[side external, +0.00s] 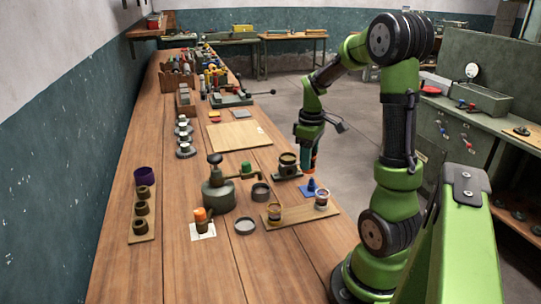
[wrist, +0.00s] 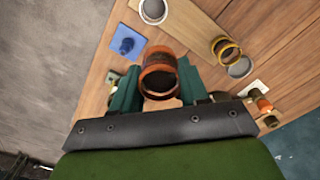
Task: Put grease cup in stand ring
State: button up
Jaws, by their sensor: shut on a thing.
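My gripper (wrist: 158,88) is shut on an orange-brown cup (wrist: 160,72), apparently the grease cup, with a teal finger on each side. In the side view my gripper (side external: 309,160) hangs at the table's right edge, just right of a dark round holder on a black base (side external: 287,172). The cup is held above the blue pad's level, apart from any holder. I cannot tell which holder is the stand ring.
A blue pad (wrist: 122,52) bears a small blue cone-like piece (side external: 311,185). A green-grey pot with a knob (side external: 217,192) and an orange-topped item on a white card (side external: 202,222) stand left. A bare wooden panel (side external: 238,135) lies farther back.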

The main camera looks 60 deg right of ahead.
jog(key=shift+n, duration=0.6)
jog(key=w+d, duration=0.3)
jog(key=w+d+f, duration=0.1)
jog(key=w+d, duration=0.7)
jog(key=shift+w+f, duration=0.15)
jog(key=shift+f, duration=0.15)
jog(key=shift+d+f, duration=0.1)
jog(key=shift+f, duration=1.6)
jog(key=shift+f, duration=0.1)
jog(key=o, duration=1.2)
